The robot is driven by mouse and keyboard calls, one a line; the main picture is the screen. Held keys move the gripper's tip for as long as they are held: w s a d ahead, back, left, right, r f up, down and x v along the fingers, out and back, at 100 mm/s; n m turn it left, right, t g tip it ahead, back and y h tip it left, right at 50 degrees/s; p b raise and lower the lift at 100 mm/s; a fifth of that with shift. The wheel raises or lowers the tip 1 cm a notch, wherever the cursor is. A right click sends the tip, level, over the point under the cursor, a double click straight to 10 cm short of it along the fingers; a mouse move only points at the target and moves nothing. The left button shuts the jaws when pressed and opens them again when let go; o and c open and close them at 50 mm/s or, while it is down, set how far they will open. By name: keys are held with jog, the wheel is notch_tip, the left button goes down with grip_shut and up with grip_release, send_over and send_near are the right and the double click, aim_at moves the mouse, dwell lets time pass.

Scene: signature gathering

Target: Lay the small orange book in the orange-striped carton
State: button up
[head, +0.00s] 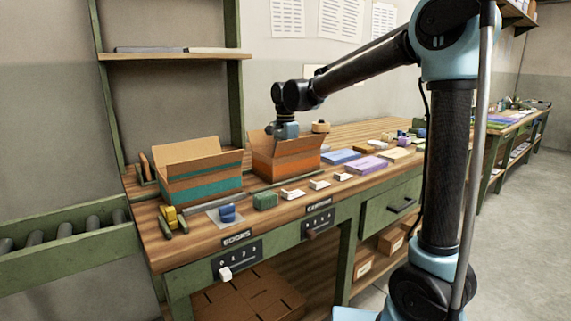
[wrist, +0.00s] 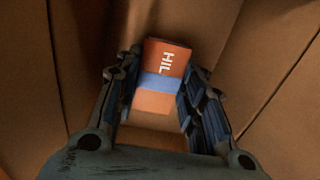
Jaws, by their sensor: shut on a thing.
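The orange-striped carton (head: 292,164) stands open on the workbench, its flaps spread. My gripper (head: 284,134) points down into the carton's opening in the head view, its fingertips hidden by the carton. In the wrist view, my gripper (wrist: 160,100) is shut on the small orange book (wrist: 158,103), which has a blue band and white letters. The book is between the two fingers, with brown cardboard walls (wrist: 250,40) around it. Whether the book touches the carton's floor I cannot tell.
A teal-striped carton (head: 200,185) stands open to the left. Blue (head: 340,156) and purple (head: 366,165) books lie to the right. Small blocks and cards line the bench front, with a green block (head: 265,200) among them. A green shelf post (head: 234,80) rises behind.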

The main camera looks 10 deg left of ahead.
jog(key=o, duration=1.3)
jog(key=shift+f, duration=0.1)
jog(key=shift+r, duration=8.55)
